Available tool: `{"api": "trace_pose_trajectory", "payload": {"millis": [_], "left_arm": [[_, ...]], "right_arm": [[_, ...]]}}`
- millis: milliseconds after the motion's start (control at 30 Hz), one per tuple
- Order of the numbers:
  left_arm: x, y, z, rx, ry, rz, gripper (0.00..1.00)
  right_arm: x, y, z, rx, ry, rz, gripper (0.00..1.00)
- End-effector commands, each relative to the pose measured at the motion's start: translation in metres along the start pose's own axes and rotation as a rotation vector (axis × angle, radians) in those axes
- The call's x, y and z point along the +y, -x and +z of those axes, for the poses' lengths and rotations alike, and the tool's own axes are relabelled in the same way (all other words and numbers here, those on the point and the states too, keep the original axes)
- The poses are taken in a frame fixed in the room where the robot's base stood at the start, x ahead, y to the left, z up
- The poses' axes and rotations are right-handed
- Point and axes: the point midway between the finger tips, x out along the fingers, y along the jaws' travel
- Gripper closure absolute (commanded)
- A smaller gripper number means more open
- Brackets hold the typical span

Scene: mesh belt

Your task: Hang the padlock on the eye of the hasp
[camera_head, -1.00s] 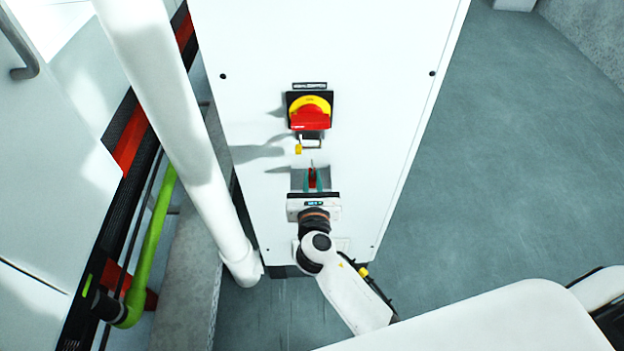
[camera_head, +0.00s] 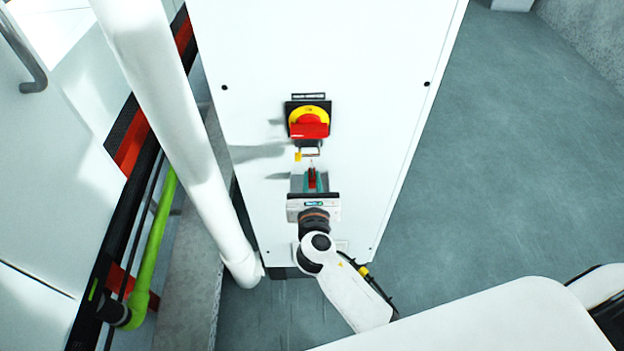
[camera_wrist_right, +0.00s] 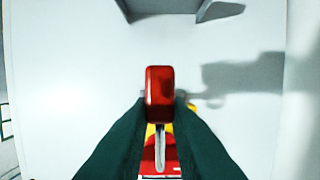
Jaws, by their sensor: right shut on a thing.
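My right gripper (camera_head: 312,181) is shut on the red padlock (camera_head: 312,176), in front of the white cabinet. In the right wrist view the padlock's red body (camera_wrist_right: 159,88) sits between the two dark green fingers, and its grey shackle (camera_wrist_right: 160,150) points toward the switch. In the head view the shackle points up. The hasp (camera_head: 312,150) shows as a small frame just below the red and yellow switch. The padlock is just below it in the picture; whether they touch, I cannot tell. The eye is too small to make out. My left gripper is not in view.
The red and yellow rotary switch (camera_head: 309,122) sits on the white cabinet (camera_head: 370,70). A small yellow piece (camera_head: 298,156) hangs beside the hasp. A thick white pipe (camera_head: 180,130) runs along the cabinet's left side. The floor on the right is clear.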

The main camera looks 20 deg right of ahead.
Motion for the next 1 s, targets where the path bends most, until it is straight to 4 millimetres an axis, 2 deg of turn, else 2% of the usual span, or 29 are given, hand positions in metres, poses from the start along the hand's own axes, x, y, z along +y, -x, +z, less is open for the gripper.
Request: {"api": "trace_pose_trajectory", "payload": {"millis": [367, 733, 1000], "left_arm": [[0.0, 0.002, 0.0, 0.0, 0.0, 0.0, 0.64], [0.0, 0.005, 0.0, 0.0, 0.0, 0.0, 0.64], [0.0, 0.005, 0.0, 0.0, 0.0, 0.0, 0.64]], "right_arm": [[0.0, -0.002, -0.001, 0.002, 0.0, 0.0, 1.0], [0.0, -0.018, -0.004, 0.002, 0.002, 0.0, 1.0], [0.0, -0.02, -0.004, 0.001, 0.001, 0.0, 1.0]]}}
